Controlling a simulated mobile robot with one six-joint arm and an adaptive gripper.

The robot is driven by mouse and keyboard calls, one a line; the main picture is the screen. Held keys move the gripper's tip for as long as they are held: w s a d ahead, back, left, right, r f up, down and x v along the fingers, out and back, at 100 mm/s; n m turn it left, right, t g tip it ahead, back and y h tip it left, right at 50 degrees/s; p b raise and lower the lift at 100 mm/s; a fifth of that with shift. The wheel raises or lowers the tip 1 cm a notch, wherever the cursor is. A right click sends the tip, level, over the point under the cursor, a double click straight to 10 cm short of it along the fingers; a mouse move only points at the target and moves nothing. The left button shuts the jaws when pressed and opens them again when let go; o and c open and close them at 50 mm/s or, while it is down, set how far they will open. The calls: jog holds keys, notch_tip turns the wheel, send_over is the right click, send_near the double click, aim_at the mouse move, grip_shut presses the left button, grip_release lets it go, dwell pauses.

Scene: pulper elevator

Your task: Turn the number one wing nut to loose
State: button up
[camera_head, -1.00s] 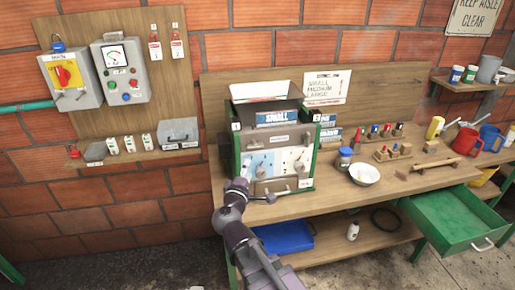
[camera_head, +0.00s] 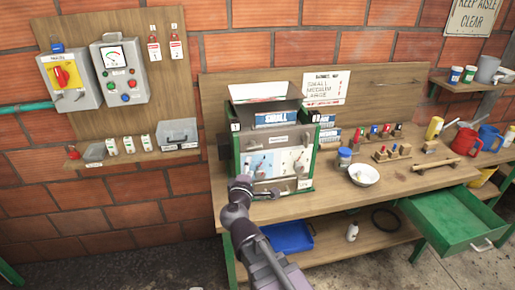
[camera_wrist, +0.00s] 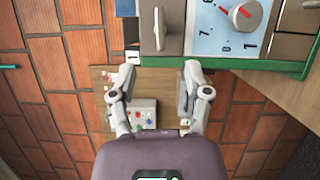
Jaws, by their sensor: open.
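The green-framed machine (camera_head: 277,150) stands on the wooden bench, with number tags 1 (camera_head: 236,127) and 2 at its upper corners. In the wrist view a grey wing-shaped nut (camera_wrist: 167,32) sits on its pale front panel, near a tag marked 1 (camera_wrist: 133,57). In the head view that nut is too small to make out surely. My gripper (camera_wrist: 160,72) is open and empty. Its fingertips are apart from the nut, below it in the wrist view. In the head view my gripper (camera_head: 243,183) is before the machine's lower left front and hides part of it.
A dial with a red pointer (camera_wrist: 240,14) is right of the nut in the wrist view. A white bowl (camera_head: 363,175) and a blue-lidded jar (camera_head: 344,158) stand right of the machine. A green drawer (camera_head: 458,219) hangs open. The brick wall left of the machine has control boxes (camera_head: 120,70).

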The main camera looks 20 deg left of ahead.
aim_at(255, 149)
jog(key=w, duration=0.3)
jog(key=w+a, duration=0.1)
jog(key=w, duration=0.7)
jog(key=shift+a+r, duration=0.1)
jog(key=shift+a, duration=0.25)
grip_shut()
